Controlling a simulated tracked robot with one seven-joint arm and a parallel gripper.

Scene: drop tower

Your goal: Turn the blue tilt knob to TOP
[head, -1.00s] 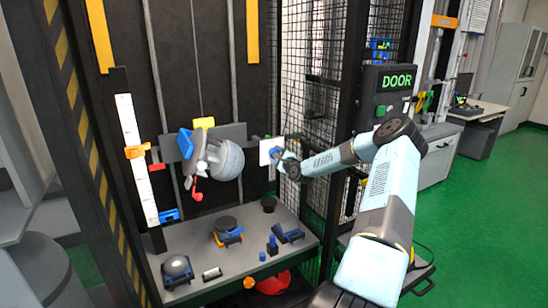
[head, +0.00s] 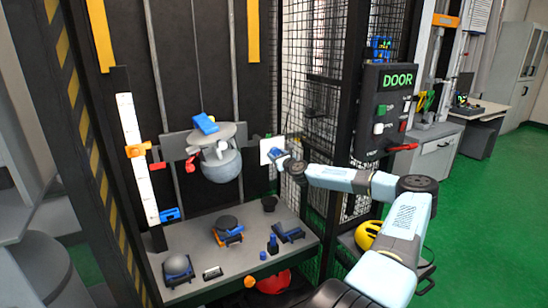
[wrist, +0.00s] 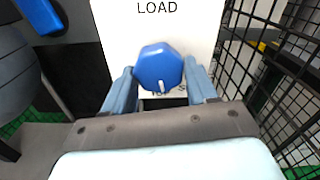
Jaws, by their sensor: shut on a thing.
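The blue knob (wrist: 158,66) sits on a white plate (wrist: 112,25) marked LOAD at its upper edge in the wrist view. Its white pointer line points down in that view, toward small lettering that looks like TOP and is partly hidden. My gripper (wrist: 160,85) is shut on the knob, one finger on each side. In the head view my gripper (head: 284,160) reaches the white plate (head: 266,147) from the right. The tilting head with a grey sphere (head: 221,166) stands nearly upright, with a blue block (head: 205,123) on top and the sphere hanging below.
A black wire mesh wall (wrist: 255,60) stands close to the right of my gripper. The grey bench (head: 215,262) below carries several small fixtures. A DOOR panel (head: 391,100) and a red lever (head: 403,147) are at the right.

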